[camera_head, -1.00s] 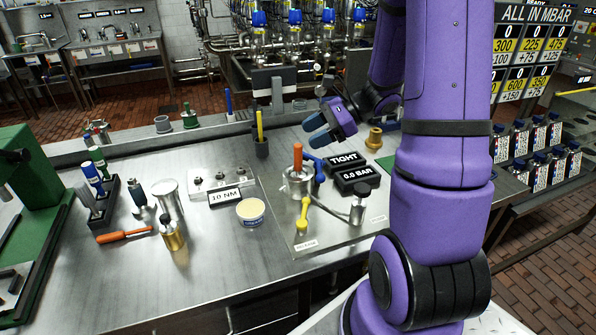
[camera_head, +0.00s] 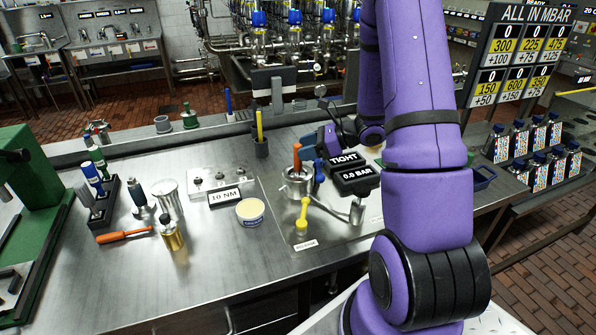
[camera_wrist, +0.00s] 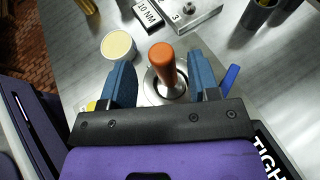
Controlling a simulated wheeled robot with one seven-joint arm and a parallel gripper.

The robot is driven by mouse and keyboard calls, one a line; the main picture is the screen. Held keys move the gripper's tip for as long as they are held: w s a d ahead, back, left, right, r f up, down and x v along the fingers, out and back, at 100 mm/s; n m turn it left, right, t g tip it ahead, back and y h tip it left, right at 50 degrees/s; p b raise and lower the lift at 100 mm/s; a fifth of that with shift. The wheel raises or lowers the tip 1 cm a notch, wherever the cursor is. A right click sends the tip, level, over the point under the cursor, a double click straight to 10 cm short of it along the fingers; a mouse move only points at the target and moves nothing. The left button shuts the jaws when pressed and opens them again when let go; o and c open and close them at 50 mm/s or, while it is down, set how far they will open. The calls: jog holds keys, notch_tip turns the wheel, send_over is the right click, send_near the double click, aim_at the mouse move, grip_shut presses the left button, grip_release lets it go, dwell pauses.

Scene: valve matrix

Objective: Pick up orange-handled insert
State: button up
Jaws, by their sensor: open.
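The orange-handled insert (camera_wrist: 162,62) stands in a round metal housing (camera_wrist: 150,92) in the wrist view. In the head view the orange handle (camera_head: 297,156) rises from the metal housing (camera_head: 297,182) on the bench plate.
The TIGHT / 0.0 BAR display (camera_head: 352,172) stands close to the right of the housing. The orange screwdriver (camera_head: 124,235) lies farther left. Bare bench lies at front left.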

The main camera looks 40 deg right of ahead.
jog(key=shift+x, duration=2.25)
jog(key=shift+w+d, duration=0.1)
grip_shut()
